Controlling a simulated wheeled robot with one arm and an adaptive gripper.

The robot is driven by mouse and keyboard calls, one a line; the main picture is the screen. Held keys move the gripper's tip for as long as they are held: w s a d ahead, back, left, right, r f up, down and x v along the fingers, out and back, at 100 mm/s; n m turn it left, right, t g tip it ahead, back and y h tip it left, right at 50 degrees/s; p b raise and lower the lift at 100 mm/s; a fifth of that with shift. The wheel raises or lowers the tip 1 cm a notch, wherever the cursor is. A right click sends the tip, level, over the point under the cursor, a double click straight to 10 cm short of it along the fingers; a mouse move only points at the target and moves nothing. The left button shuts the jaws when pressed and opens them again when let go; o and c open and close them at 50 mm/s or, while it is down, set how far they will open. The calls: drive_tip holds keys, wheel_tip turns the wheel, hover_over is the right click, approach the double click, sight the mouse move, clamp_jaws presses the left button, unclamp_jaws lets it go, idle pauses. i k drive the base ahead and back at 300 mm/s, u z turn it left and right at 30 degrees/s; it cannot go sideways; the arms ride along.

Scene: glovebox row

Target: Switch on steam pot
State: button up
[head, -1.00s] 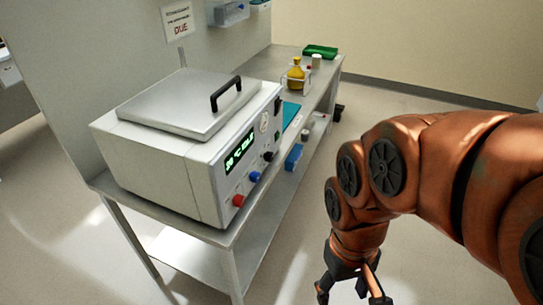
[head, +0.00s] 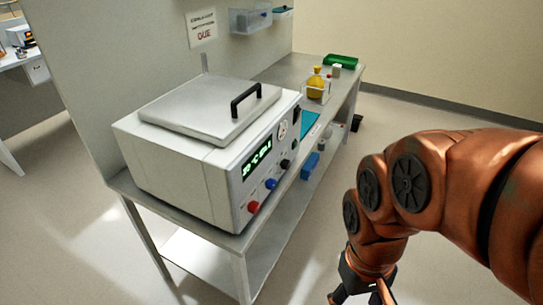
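The steam pot (head: 180,165) is a white box with a flat lid and a black lid handle (head: 247,98). It stands on the near end of a metal bench. Its front panel faces right and carries a lit green display (head: 256,158), a red knob (head: 253,207), a blue knob (head: 271,184), a black knob (head: 285,164) and a round dial (head: 282,130). A black part (head: 296,114) sits at the panel's far end. My gripper (head: 362,300) hangs at the bottom edge, right of the bench and apart from the pot. Its fingertips are cut off.
The metal bench (head: 285,73) runs back, with a yellow flask (head: 316,84) and a green tray (head: 341,61) at its far end. Blue boxes (head: 310,166) sit on the lower shelf. A sign (head: 202,30) hangs on the panel behind.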

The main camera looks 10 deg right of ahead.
sight(298, 113)
drive_tip(key=k, duration=0.5)
drive_tip(key=z, duration=0.6)
drive_tip(key=i, duration=0.8)
drive_tip(key=u, duration=1.35)
